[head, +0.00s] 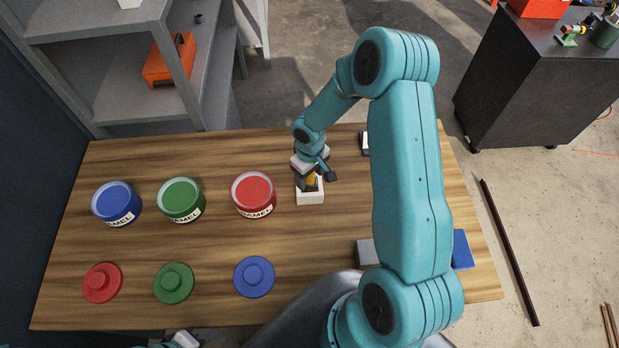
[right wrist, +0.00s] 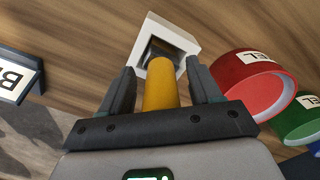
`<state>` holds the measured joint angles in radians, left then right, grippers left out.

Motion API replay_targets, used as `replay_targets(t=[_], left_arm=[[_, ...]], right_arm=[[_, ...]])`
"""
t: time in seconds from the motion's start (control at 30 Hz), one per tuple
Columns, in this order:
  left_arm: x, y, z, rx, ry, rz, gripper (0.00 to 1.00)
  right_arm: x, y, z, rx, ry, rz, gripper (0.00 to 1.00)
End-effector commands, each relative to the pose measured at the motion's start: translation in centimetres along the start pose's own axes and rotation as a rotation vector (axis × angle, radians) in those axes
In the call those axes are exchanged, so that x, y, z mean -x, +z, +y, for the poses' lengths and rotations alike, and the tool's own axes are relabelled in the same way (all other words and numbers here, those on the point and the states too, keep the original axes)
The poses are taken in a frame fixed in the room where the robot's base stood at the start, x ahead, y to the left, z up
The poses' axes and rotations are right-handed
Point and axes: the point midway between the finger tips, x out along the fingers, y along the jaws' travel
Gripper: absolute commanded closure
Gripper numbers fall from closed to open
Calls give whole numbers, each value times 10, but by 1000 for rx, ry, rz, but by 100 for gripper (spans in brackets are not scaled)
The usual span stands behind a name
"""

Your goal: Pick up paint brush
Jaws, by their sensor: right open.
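The paint brush shows its yellow handle (right wrist: 162,83), which rises from a small white holder (head: 310,195) on the wooden table. The holder also shows in the right wrist view (right wrist: 180,31), and the brush's lower end is hidden. My right gripper (head: 312,181) is at the holder, over the brush. In the right wrist view its two dark fingers (right wrist: 162,86) stand open on either side of the yellow handle, with a visible gap on each side. A small part of my left arm (head: 183,341) shows at the bottom edge in the head view; its fingers are not visible.
Blue (head: 116,204), green (head: 181,200) and red (head: 254,194) enamel cans stand left of the holder. Red (head: 102,283), green (head: 174,283) and blue (head: 254,277) lids lie in front. A blue block (head: 461,249) and a grey block (head: 366,252) are at the right.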

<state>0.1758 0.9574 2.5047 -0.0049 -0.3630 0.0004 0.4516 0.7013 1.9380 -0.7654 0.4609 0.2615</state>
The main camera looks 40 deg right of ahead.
Motion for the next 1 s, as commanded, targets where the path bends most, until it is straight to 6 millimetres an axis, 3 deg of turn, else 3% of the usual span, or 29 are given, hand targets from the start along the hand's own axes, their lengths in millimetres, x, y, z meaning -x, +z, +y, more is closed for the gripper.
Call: replay_targets(t=[0.03,0.07,0.23,0.67,0.87,1.0], left_arm=[[0,0,0,0,0,0,57],[0,0,0,0,0,0,57],[0,0,0,0,0,0,57],[-1,0,0,0,0,0,57],[-3,0,-1,0,0,0,57],[-7,0,-2,0,0,0,57]], right_arm=[[0,0,0,0,0,0,37],[0,0,0,0,0,0,44],[0,0,0,1,0,0,97],[9,0,1,1,2,1,97],[41,-2,1,1,3,6,97],[76,-2,1,0,3,7,97]])
